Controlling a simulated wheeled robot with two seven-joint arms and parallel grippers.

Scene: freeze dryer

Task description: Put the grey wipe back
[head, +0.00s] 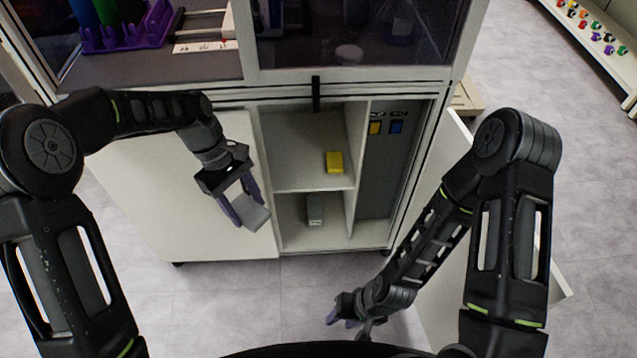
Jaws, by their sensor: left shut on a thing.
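My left gripper (244,206) is shut on the grey wipe (251,214), a light grey block between its purple fingers. It is held in front of the cabinet's closed left door, just left of the open compartment. In the open cabinet (265,160), a yellow block (334,162) sits on the upper shelf. A grey block (315,208) stands in the lower compartment. My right gripper (347,322) is low at the bottom centre, in front of the cabinet and near the open right door; its fingers are too small and dark to judge.
The right door (455,165) stands open, behind my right arm. A divider separates the shelves from a narrow bay with yellow and blue tags (386,127). A purple rack (130,35) with tubes stands on the worktop. Floor in front is clear.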

